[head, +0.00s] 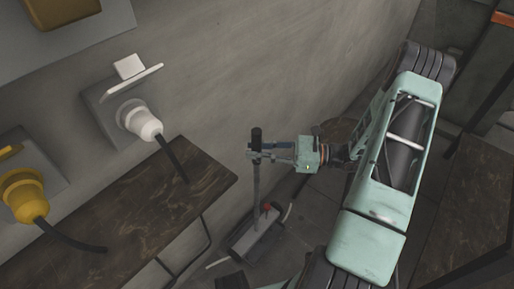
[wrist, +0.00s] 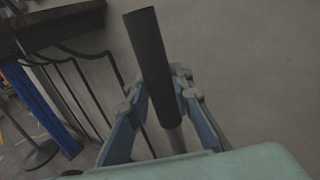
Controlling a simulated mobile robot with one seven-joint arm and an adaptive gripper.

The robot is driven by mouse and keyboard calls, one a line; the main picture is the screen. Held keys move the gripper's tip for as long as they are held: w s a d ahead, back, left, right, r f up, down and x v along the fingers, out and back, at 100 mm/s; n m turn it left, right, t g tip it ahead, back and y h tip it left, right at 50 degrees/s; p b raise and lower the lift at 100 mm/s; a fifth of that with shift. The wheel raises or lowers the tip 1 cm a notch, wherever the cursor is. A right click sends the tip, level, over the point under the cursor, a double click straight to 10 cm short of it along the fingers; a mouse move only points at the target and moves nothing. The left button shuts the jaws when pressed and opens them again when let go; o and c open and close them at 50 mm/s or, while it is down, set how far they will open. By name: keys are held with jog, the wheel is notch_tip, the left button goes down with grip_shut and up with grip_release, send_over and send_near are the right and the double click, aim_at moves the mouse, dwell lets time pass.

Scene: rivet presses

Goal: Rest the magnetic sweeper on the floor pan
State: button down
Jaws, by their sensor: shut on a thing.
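The magnetic sweeper (head: 257,183) is a long, thin grey rod with a black grip at its top. In the wrist view the black grip (wrist: 151,60) stands between the fingers of my gripper (wrist: 162,105). The rod's lower end meets a pale, box-like shape (head: 246,240) near the floor; I cannot tell whether this is the sweeper's head or a separate thing. I cannot make out the floor pan for certain.
A dark marbled bench (head: 120,213) on metal legs stands along the wall to the left of the sweeper. A white plug (head: 140,122) and a yellow plug (head: 24,196) with black cables are on the wall above it. A dark brown surface (head: 470,205) is at the right.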

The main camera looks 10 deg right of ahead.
dwell(0.3)
jog(key=c, duration=1.7)
grip_release()
jog(key=shift+o, duration=0.8)
jog(key=shift+f, duration=0.15)
jog(key=o, duration=1.5)
jog(key=shift+o, duration=0.2)
jog(key=shift+d, duration=0.1)
jog(key=v, duration=0.9)
